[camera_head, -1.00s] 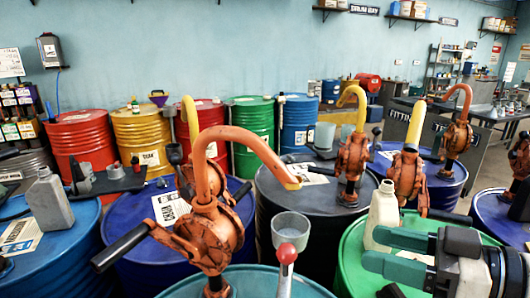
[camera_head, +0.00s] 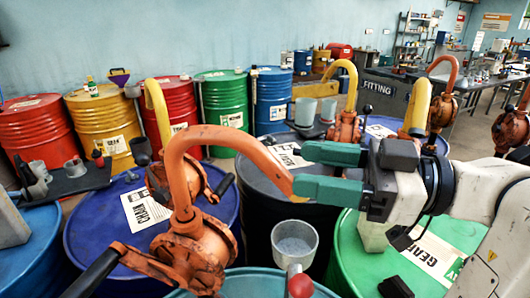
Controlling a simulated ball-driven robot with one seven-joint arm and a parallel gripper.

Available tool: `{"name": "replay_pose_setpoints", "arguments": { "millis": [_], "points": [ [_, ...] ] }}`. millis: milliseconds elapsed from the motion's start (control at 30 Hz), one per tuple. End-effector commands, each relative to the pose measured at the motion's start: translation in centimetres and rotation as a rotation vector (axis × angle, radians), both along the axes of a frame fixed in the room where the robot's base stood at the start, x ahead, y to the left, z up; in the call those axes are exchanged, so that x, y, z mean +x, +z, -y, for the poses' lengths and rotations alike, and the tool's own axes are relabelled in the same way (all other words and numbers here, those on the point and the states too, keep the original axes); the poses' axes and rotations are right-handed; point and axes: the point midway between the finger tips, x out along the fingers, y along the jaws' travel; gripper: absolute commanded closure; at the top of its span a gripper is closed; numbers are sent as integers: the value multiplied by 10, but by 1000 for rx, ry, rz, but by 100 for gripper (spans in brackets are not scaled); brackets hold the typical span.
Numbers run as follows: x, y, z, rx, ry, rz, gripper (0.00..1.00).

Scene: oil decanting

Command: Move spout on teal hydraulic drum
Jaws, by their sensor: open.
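The teal hydraulic drum (camera_head: 240,285) shows only as a strip of lid at the bottom edge. An orange rotary pump (camera_head: 195,250) stands on it, with a black crank handle pointing to the lower left. Its orange curved spout (camera_head: 225,138) arches up and to the right, and its end comes down beside my gripper's lower finger. My gripper (camera_head: 298,170) comes in from the right, open, with its two green fingers one above the other. The spout's tip is partly hidden at the lower fingertip. I cannot tell whether they touch.
A grey cup (camera_head: 295,243) and a red-knobbed lever (camera_head: 300,285) are just below the spout end. A green drum (camera_head: 355,240) with a pale bottle stands under my arm. A blue drum (camera_head: 85,235) with another pump is at left. Several coloured drums line the back wall.

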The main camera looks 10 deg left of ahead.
Motion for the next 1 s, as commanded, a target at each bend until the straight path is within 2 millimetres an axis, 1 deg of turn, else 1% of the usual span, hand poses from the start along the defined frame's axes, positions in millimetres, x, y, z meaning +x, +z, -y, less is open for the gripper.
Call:
{"name": "replay_pose_setpoints", "arguments": {
  "millis": [33, 200, 400, 567, 800, 1000],
  "points": [
    [1, 2, -12, -1, 6, -2, 42],
    [6, 1, -41, -1, 5, -2, 42],
    [10, 0, -62, -1, 2, -1, 42],
    [11, 0, -67, -1, -1, -2, 42],
    [11, -1, -67, -1, -1, -1, 42],
    [11, -1, -67, -1, -1, -1, 62]
  ]
}}
